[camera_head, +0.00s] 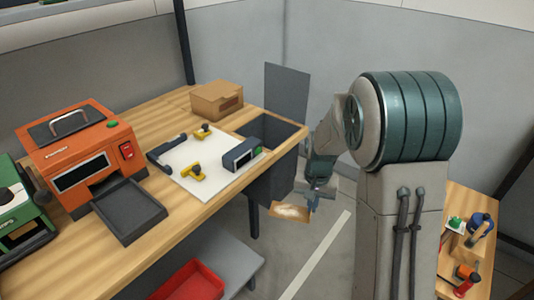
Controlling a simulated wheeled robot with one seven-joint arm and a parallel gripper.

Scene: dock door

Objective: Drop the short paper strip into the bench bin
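The bench bin (269,182) is a dark box set into the right end of the wooden bench. Its square opening shows in the bench top, with a grey upright panel behind it. My gripper (313,204) hangs beyond the bench's right edge, to the right of the bin and lower than the bench top. It is small and partly covered by my arm, so I cannot tell whether it is open or shut. A tan piece with a pale patch (290,212) shows beside it; I cannot tell whether they touch. I cannot clearly make out the short paper strip.
A white sheet (190,163) on the bench carries yellow-handled tools and a dark device (241,154). A cardboard box (217,99) stands behind. An orange machine (80,150) with a dark tray (128,210) is left. A red bin (190,282) sits below. A side table holds tools.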

